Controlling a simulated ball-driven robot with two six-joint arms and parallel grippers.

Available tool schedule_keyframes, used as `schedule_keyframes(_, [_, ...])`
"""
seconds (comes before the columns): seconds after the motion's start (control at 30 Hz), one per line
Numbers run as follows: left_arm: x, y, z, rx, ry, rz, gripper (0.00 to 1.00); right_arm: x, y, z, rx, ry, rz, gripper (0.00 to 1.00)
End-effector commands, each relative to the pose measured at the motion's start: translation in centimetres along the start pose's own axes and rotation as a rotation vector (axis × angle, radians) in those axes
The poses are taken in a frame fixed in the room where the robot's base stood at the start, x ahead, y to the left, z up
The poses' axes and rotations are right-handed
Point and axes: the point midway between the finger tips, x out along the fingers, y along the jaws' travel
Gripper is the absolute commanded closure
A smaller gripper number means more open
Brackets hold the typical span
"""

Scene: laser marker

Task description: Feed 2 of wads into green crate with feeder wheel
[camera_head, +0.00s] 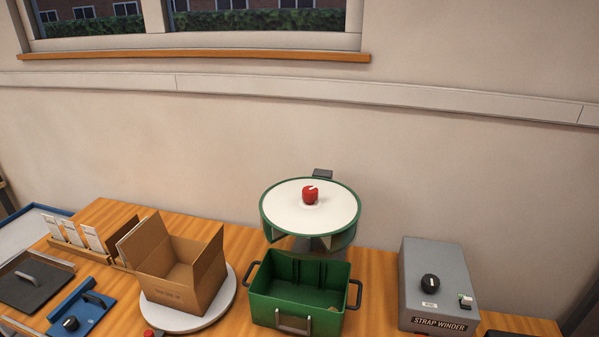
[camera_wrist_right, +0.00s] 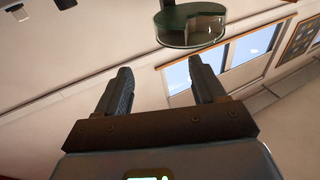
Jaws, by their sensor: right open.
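The feeder wheel (camera_head: 290,212) is a round drum with a white top, a green rim and a red knob (camera_head: 310,196) at its centre. It stands behind and above the green crate (camera_head: 298,268), with an opening in its side low at the front. The crate is open-topped with dark side handles; a small pale spot shows low inside at the right, too small to identify. No wads are clearly seen. My right gripper (camera_wrist_right: 161,72) is open and empty in the right wrist view, away from the table. My left gripper is not in view.
A cardboard box (camera_head: 185,290) sits open on a white turntable (camera_head: 222,303) left of the crate. A grey strap winder (camera_head: 437,275) with a black knob stands at the right. Blue and black panels lie at the left. Bare wood (camera_head: 378,280) lies between crate and winder.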

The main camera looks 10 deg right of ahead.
Motion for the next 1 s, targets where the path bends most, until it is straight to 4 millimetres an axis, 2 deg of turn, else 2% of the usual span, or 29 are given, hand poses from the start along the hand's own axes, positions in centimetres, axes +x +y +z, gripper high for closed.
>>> schedule_keyframes(0.03, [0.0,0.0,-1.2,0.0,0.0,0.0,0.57,2.2,0.2,-2.2,0.003,0.056,0.009,0.31])
schedule_keyframes(0.1, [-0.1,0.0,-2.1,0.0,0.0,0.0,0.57,4.9,0.6,-4.2,0.016,0.118,0.022,0.31])
schedule_keyframes(0.27, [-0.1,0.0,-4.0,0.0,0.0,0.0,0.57,11.5,1.7,-8.0,0.122,0.194,0.038,0.31])
schedule_keyframes(0.47, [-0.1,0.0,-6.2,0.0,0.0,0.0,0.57,20.0,2.8,-12.4,0.439,0.207,0.014,0.31])
schedule_keyframes(0.67, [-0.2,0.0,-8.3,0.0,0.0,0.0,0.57,28.4,3.2,-17.4,0.89,0.14,-0.049,0.31])
schedule_keyframes(0.8, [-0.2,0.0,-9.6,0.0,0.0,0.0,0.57,33.6,2.7,-21.0,1.274,0.026,-0.094,0.31])
schedule_keyframes(0.9, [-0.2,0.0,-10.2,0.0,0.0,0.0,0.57,36.4,1.9,-22.9,1.546,-0.089,-0.105,0.31])
schedule_keyframes(1.0, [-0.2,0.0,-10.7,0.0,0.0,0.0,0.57,38.3,0.9,-24.1,1.805,-0.226,-0.084,0.31])
